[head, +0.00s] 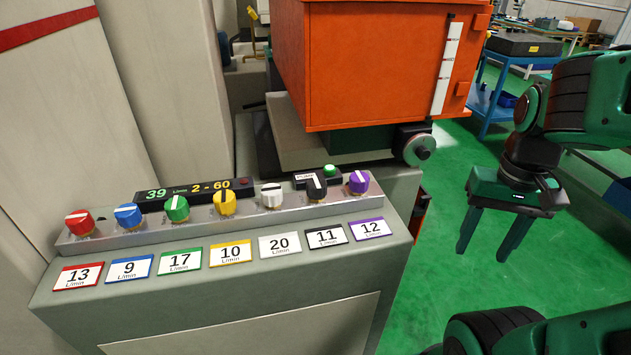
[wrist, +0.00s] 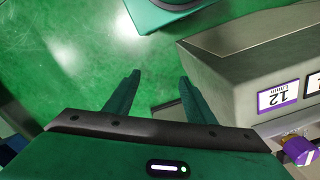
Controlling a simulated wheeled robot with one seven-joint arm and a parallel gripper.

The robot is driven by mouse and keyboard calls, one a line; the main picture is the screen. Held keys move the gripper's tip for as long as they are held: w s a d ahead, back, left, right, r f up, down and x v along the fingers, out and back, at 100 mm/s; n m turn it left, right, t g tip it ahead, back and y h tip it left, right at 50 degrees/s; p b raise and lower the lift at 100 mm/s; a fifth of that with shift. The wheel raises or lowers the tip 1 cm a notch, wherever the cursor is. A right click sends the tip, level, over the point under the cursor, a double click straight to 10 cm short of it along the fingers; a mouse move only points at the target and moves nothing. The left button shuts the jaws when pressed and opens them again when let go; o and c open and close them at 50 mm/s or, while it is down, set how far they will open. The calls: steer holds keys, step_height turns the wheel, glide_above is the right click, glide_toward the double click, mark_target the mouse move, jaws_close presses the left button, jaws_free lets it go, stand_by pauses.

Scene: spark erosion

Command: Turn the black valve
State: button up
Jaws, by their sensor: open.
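The black valve (head: 316,188) is a small knob with a light pointer line, sixth from the left in the row on a metal strip. Its label (head: 327,238) below reads 11 L/min. The white valve (head: 271,195) is on its left and the purple valve (head: 358,182) on its right. My gripper (head: 485,252) is open and empty, pointing down, well to the right of the row and apart from it. In the wrist view my fingers (wrist: 160,80) are spread over the green floor. The purple valve (wrist: 300,152) shows there at the right edge; the black valve does not.
Red, blue, green and yellow valves (head: 224,203) stand further left. A display (head: 195,193) reads 39 L/min, 2 - 60. An orange tank (head: 375,65) stands behind the row, with a round handwheel (head: 419,149).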

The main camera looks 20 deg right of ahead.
steer(key=n, duration=1.6)
glide_toward(318, 182)
steer(key=d, duration=0.3)
steer(key=s+d+f, duration=0.1)
steer(key=d, duration=0.1)
steer(key=s+d, duration=0.1)
steer(key=d, duration=0.2)
steer(key=shift+s+d+f, duration=0.1)
steer(key=shift+d+f, duration=0.05)
steer(key=shift+d, duration=0.2)
steer(key=w+a+r+n, duration=0.2)
steer(key=a+r+n, duration=0.3)
steer(key=a, duration=0.4)
steer(key=shift+n, duration=0.6)
step_height(318, 182, down, 12)
steer(key=shift+f, duration=0.1)
steer(key=shift+c, duration=0.4)
steer(key=c, duration=1)
